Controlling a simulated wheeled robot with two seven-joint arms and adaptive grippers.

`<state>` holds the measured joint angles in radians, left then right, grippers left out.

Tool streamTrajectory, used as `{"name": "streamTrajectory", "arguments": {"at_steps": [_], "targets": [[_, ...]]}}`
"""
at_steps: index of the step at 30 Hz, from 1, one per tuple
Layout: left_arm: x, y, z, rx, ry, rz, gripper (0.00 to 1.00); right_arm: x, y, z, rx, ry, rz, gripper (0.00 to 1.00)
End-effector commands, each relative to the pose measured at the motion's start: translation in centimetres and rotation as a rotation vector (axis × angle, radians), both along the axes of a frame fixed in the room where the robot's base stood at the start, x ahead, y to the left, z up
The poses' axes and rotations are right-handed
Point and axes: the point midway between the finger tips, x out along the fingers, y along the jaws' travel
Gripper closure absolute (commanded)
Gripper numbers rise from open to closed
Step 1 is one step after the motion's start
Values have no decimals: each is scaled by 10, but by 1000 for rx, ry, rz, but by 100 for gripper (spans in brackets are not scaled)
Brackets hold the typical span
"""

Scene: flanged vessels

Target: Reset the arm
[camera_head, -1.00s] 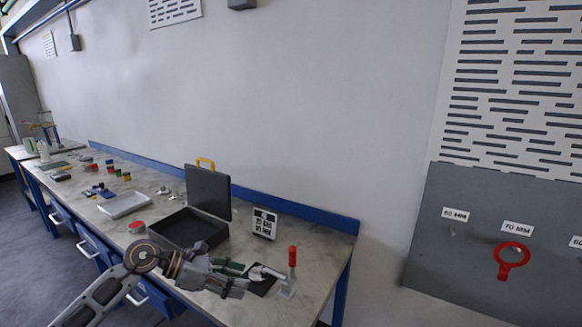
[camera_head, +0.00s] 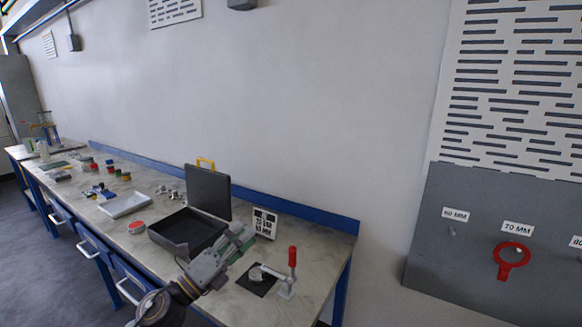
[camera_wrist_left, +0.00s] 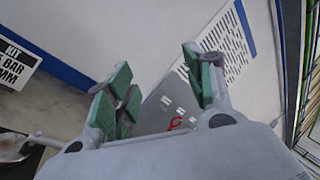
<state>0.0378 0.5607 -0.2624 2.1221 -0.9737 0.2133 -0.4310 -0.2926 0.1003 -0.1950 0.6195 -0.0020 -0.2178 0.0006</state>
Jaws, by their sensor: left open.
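My left gripper (camera_head: 243,240) is above the workbench, in front of the open black case and the label card. In the left wrist view its green-padded fingers (camera_wrist_left: 160,88) are spread apart with nothing between them. The arm below it comes in from the bottom of the head view. My right gripper is in neither view.
The bench (camera_head: 325,247) holds an open dark case (camera_head: 170,231), a white label card (camera_head: 265,222), a red-handled toggle clamp (camera_head: 291,268) on the right, and a white tray (camera_head: 124,205). A grey wall panel (camera_head: 470,265) carries a red ring (camera_head: 512,262).

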Motion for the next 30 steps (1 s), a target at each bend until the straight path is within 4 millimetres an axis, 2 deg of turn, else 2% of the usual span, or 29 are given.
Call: {"name": "streamTrajectory", "arguments": {"at_steps": [6, 14, 23, 30], "targets": [[8, 30, -7, -241, 157, 125, 47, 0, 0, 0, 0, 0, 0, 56], [12, 69, -37, -513, 369, 280, 47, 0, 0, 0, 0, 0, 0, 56], [0, 108, -95, -796, 637, 466, 47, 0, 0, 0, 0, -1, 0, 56], [-26, 129, -152, -1001, 867, 625, 47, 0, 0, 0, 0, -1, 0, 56]]}}
